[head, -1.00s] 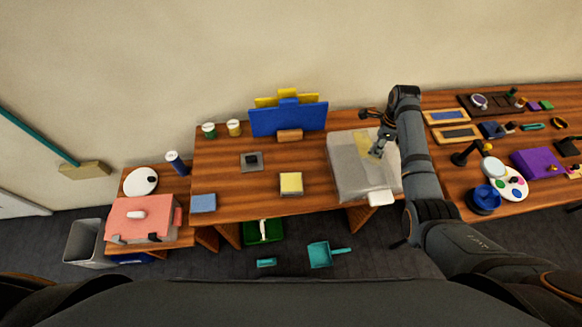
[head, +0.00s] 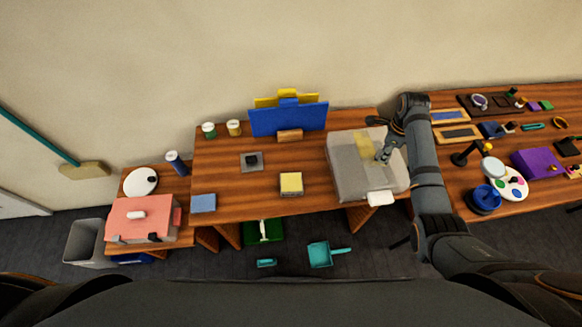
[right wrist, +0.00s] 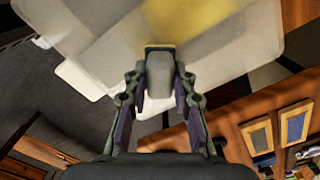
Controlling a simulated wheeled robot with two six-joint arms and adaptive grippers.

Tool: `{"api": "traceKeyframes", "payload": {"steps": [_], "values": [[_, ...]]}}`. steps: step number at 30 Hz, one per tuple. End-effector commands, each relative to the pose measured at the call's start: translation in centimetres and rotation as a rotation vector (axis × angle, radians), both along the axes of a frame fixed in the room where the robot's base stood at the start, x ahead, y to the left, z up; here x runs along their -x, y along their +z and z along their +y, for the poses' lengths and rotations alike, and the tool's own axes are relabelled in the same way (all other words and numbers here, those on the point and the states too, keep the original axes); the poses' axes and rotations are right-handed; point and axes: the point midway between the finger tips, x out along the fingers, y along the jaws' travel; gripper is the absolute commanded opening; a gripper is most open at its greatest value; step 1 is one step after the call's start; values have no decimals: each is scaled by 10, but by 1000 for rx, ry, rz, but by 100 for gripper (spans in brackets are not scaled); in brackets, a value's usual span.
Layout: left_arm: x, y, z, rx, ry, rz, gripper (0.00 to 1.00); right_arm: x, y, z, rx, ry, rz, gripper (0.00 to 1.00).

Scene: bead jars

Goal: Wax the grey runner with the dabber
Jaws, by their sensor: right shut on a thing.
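The grey runner (head: 345,183) lies at the right end of the middle table. A yellow patch (head: 364,146) marks its far middle part; this yellow also shows on the runner (right wrist: 105,50) in the right wrist view. My right gripper (head: 383,155) is over the runner, just right of the patch. It is shut on the dabber (right wrist: 160,78), a small grey block with a yellowish far edge. The dabber points at the runner; I cannot tell whether it touches. My left gripper is not in view.
A white block (head: 380,198) sits at the runner's front edge. A yellow block (head: 291,183), a grey plate with a dark knob (head: 252,161) and a blue stand (head: 290,120) are to the left. The right table (head: 520,205) is crowded.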

Motion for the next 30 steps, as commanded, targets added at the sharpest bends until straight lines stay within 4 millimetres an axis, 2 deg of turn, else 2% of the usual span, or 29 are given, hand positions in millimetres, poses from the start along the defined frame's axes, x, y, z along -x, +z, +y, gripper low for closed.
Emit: {"api": "traceKeyframes", "payload": {"steps": [10,21,30], "values": [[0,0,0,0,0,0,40,1,0,1,0,1,2,0],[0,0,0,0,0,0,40,21,0,29,-1,2,3,0],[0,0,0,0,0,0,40,25,0,33,0,0,2,0]]}}
